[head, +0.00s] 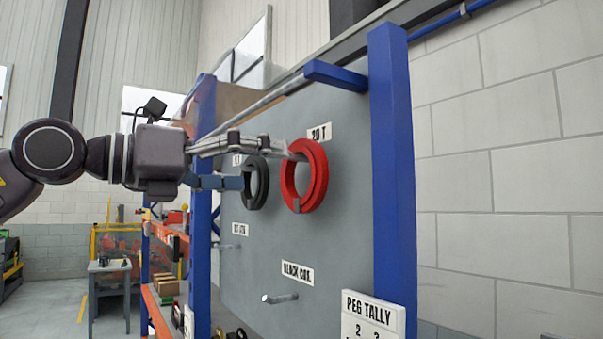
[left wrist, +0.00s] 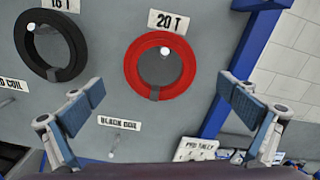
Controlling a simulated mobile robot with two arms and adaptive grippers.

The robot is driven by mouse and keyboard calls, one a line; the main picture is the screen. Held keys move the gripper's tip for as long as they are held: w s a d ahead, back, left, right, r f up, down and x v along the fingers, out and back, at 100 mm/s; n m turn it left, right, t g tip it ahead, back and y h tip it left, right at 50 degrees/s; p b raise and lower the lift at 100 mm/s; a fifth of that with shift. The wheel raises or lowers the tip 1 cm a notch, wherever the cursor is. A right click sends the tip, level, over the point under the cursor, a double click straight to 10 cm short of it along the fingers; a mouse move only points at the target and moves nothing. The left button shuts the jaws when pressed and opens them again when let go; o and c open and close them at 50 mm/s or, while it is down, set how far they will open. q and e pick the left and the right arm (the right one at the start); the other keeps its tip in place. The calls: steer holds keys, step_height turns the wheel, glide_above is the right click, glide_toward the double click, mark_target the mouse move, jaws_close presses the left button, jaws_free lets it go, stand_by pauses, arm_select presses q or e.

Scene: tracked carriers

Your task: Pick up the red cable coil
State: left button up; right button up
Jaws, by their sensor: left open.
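The red cable coil (head: 319,178) hangs on a peg of the grey board under the "20 T" label (head: 319,133). In the left wrist view the red coil (left wrist: 189,68) shows face-on, with the pale peg tip inside its upper ring and a dark strap at its bottom. My left gripper (head: 271,169) is open and empty in front of the board. In the left wrist view its two fingers (left wrist: 164,98) stand wide apart, with the coil above and between them. In the head view the upper finger overlaps the coil's upper left; I cannot tell whether it touches. My right gripper is out of view.
A black coil (left wrist: 80,48) hangs just left of the red one. An empty peg (head: 280,298) sticks out below the "BLACK COIL" label. A blue post (head: 392,180) stands right of the board, with a "PEG TALLY" sign (head: 372,312) low down.

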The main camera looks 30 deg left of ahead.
mark_target(291, 172)
arm_select(q)
steer(key=p+x, duration=0.3)
steer(key=x, duration=0.2)
steer(key=shift+w+d, duration=0.15)
steer(key=shift+w, duration=0.15)
steer(key=shift+w+d+f, duration=0.1)
steer(key=shift+w+f, duration=0.1)
steer(key=shift+w, duration=0.1)
steer(key=shift+c, duration=0.3)
steer(key=shift+s, duration=0.1)
steer(key=shift+c, duration=1.2)
steer(key=shift+r, duration=0.1)
steer(key=c, duration=0.9)
steer(key=shift+c, duration=0.2)
